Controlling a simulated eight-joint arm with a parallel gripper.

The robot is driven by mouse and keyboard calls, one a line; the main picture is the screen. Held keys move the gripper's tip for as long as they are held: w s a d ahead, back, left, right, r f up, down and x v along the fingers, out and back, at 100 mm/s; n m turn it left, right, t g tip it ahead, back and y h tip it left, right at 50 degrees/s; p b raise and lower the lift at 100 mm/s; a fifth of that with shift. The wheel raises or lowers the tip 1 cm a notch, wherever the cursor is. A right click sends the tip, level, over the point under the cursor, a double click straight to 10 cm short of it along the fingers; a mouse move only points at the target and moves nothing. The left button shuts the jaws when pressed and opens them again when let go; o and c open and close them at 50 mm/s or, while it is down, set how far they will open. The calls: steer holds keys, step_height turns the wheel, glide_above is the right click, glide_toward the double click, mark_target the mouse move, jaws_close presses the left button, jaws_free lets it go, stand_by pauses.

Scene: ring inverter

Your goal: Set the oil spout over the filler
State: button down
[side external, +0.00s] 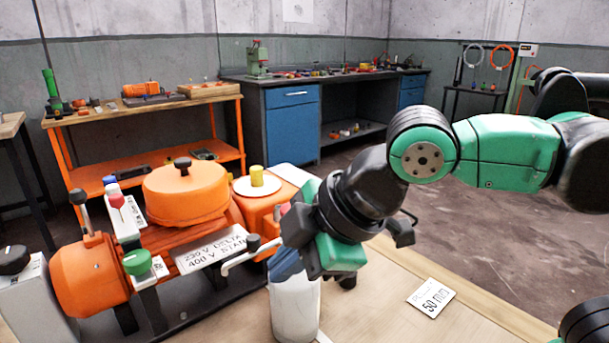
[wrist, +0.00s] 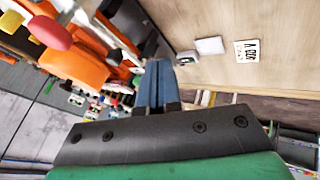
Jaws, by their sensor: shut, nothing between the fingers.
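A large orange machine (side external: 185,200) with levers and knobs stands on the left in the side view; part of it shows in the wrist view (wrist: 80,60). A pale bent tube or lever (side external: 238,262) with a black knob (side external: 253,243) sits at its front; it may be the oil spout, but I cannot tell. A yellow plug (side external: 257,176) stands on a white disc (side external: 243,188) on the orange housing; I cannot tell whether this is the filler. My gripper (side external: 285,272) is shut and empty, its blue fingers pointing down near a white cylinder (side external: 296,310). The fingers meet in the wrist view (wrist: 155,78).
A label card (side external: 431,298) lies on the wooden bench (side external: 390,300), which has bare room to the right of the white cylinder. Green (side external: 136,262), red (side external: 116,201) and black knobs stick up along the machine. An orange shelf unit (side external: 140,160) and a blue-doored bench (side external: 292,118) stand behind.

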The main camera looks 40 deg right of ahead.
mark_target(253, 238)
steer(key=shift+w+d+f, duration=0.1)
steer(key=shift+w, duration=0.65)
steer(key=shift+w+d+f, duration=0.15)
steer(key=shift+w, duration=0.55)
steer(key=shift+w+d+f, duration=0.1)
steer(key=shift+w, duration=0.65)
steer(key=shift+w+a+m+h, duration=0.15)
steer(key=shift+w+m+h, duration=0.15)
steer(key=shift+m, duration=0.3)
steer(key=shift+w+a+m+t+h, duration=0.2)
steer(key=shift+w+m+h, duration=0.15)
steer(key=shift+m, duration=0.2)
steer(key=shift+w+a+m+t+h, duration=0.1)
steer(key=shift+w+m+t+h, duration=0.2)
steer(key=shift+m, duration=0.25)
steer(key=w+d+m+g+h, duration=0.3)
steer(key=w+m+h, duration=0.4)
steer(key=m, duration=0.6)
steer(key=shift+w+d+m+g+h, duration=0.35)
steer(key=shift+d+m+g, duration=0.05)
steer(key=shift+d, duration=0.2)
steer(key=shift+s, duration=0.1)
steer(key=shift+s+d, duration=0.4)
steer(key=shift+s, duration=0.2)
